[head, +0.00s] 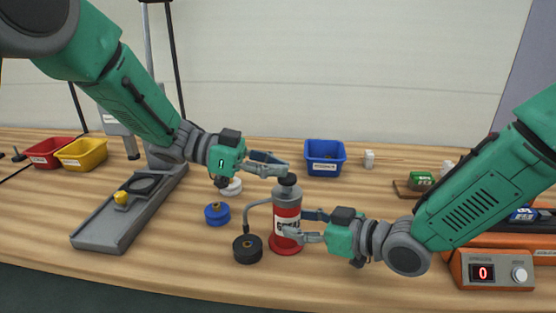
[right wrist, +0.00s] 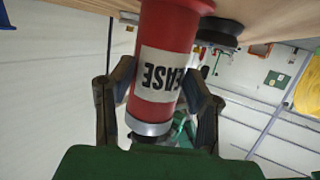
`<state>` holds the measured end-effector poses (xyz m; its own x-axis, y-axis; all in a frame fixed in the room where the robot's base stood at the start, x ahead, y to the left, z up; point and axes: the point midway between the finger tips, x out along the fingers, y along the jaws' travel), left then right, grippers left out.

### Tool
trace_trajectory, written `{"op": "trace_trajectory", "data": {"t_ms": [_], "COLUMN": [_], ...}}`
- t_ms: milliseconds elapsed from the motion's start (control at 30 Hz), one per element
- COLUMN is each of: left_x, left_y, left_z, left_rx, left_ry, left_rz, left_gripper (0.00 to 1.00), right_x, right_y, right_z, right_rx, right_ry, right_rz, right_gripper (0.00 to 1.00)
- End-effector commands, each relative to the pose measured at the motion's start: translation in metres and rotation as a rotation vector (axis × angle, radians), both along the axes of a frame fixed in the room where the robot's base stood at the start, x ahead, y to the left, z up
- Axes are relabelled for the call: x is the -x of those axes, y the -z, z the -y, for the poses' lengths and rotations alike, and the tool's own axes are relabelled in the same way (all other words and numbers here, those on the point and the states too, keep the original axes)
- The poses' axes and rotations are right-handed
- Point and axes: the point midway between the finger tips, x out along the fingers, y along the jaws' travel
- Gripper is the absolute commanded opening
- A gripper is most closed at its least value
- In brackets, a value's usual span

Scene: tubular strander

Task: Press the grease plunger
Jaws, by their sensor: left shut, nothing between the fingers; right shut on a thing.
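The red grease dispenser (head: 287,243) stands upright on the table, with a white label and a grey top section. Its dark plunger knob (head: 288,180) is at the top, and a thin grey spout (head: 247,212) curves down on its left. My right gripper (head: 302,226) is shut around the dispenser's body from the right. The right wrist view shows the labelled red body (right wrist: 160,75) between the two fingers. My left gripper (head: 286,166) is shut and empty, its fingertips just above the plunger knob. Whether they touch the knob is hard to tell.
A black round part (head: 247,250) sits by the spout, with a blue one (head: 217,214) and a white one (head: 231,187) behind. A grey stand (head: 115,220) is at left. Blue (head: 325,168), yellow (head: 82,154) and red (head: 48,155) bins line the back. An orange display unit (head: 492,272) is at right.

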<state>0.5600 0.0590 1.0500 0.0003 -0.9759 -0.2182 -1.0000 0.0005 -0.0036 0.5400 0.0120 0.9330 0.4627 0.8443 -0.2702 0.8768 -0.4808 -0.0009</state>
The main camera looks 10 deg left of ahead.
Motion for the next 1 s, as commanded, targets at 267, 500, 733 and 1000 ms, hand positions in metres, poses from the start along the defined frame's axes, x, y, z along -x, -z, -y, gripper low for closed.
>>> {"op": "trace_trajectory", "data": {"t_ms": [267, 500, 733, 1000], "left_x": [0.001, -0.001, -0.002, -0.001], "left_y": [0.003, -0.038, -0.050, -0.059], "left_z": [-0.001, -0.001, -0.055, -0.092], "left_rx": [-0.011, -0.005, -0.001, -0.001], "left_ry": [-0.001, -0.001, -0.004, -0.001], "left_rz": [-0.007, 0.002, -0.001, -0.002], "left_gripper": [0.00, 0.00, 0.00, 0.00], "right_x": [0.000, 0.000, -0.001, 0.000], "right_y": [-0.003, -0.004, -0.004, -0.004], "right_z": [-0.002, -0.002, -0.001, -0.001], "right_rx": [-0.007, -0.007, -0.007, -0.007], "right_ry": [-0.003, -0.003, -0.002, -0.002], "right_rz": [0.006, 0.006, 0.007, 0.007], "right_gripper": [0.11, 0.11, 0.11, 0.11]}}
